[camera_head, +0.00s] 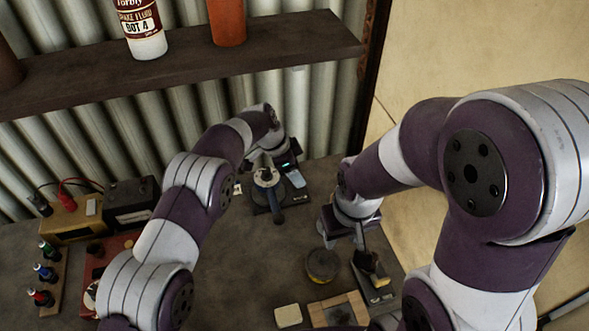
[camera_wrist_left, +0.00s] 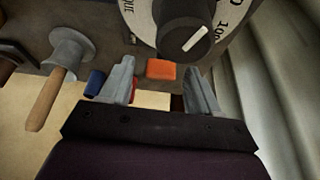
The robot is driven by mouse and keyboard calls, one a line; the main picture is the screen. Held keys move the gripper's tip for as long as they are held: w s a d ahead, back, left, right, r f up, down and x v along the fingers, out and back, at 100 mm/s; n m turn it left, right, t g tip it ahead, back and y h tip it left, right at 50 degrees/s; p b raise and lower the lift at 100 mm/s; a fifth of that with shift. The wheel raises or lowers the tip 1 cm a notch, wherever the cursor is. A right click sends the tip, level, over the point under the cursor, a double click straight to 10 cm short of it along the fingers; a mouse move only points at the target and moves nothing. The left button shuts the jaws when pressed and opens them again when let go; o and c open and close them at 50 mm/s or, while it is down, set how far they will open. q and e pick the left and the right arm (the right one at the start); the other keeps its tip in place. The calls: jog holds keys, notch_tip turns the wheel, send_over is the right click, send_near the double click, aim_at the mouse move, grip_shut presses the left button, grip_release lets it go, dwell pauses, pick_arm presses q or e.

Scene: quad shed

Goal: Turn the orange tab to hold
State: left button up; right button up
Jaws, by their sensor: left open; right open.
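The orange tab (camera_wrist_left: 161,69) is a small flat block that shows in the left wrist view, below a round dial (camera_wrist_left: 225,22) with a black knob (camera_wrist_left: 186,28). My left gripper (camera_wrist_left: 160,74) is open, with one finger on each side of the tab in that picture. I see no clear contact, and the gap in depth is hard to judge. In the head view, the left arm reaches to a small device (camera_head: 266,177) near the corrugated wall; the tab cannot be made out there. My right gripper (camera_head: 345,241) is open and empty above the bench's right side.
A round tin (camera_head: 322,265) and a dark-based tool (camera_head: 372,272) lie below my right gripper. A sponge-like block (camera_head: 288,315) is in front. A shelf (camera_head: 190,57) with bottles overhangs the back. A black box (camera_head: 131,200) and small bottles stand left.

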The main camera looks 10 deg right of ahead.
pick_arm(q)
jog(key=p+v, duration=0.3)
jog(key=v, duration=0.4)
jog(key=shift+r, duration=0.2)
jog(key=shift+a, duration=0.1)
